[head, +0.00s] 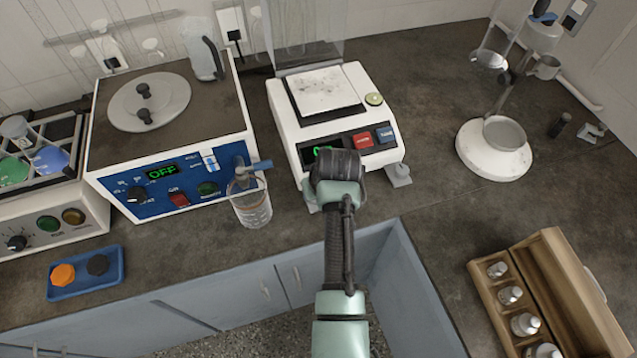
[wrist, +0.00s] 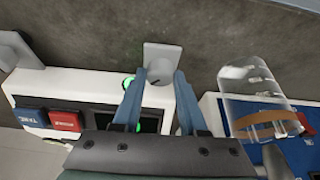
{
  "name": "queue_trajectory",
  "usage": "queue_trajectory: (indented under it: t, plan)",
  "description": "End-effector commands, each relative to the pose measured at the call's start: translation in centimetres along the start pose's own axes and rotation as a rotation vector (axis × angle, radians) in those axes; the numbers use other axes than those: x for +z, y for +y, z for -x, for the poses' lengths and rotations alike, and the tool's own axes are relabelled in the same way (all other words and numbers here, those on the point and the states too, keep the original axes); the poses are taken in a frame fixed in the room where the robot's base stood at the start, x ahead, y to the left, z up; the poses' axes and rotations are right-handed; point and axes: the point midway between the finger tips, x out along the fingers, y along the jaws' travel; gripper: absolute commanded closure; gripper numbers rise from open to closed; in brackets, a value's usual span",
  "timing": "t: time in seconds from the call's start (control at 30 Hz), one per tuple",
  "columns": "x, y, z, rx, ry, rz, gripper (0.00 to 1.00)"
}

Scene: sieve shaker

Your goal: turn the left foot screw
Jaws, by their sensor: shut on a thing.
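The white balance (head: 325,115) stands on the counter with a dark display and red and blue buttons on its front. Its left foot screw, a grey piece with a small dark mark, shows in the wrist view (wrist: 162,56) at the balance's front corner. My gripper (wrist: 160,76) has its two blue fingers on either side of this foot, shut on it. In the head view my gripper (head: 335,170) covers the balance's front left corner and hides most of that foot. The right foot (head: 399,174) is in plain view.
A glass beaker (head: 251,205) stands close to the left of my gripper, before the blue-fronted machine (head: 165,185) reading OFF. A round green bubble level (head: 374,99) is on the balance top. A wooden box of weights (head: 545,270) lies at right.

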Motion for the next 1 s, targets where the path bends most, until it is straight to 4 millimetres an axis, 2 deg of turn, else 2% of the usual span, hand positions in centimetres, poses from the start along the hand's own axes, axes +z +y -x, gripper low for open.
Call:
queue_trajectory:
  t: [0.5, 1.0]
  plan:
    - [-0.19, -0.24, 0.12, 0.144, 0.002, -0.344, 1.00]
    - [-0.18, -0.22, 0.04, 0.178, 0.002, -0.431, 1.00]
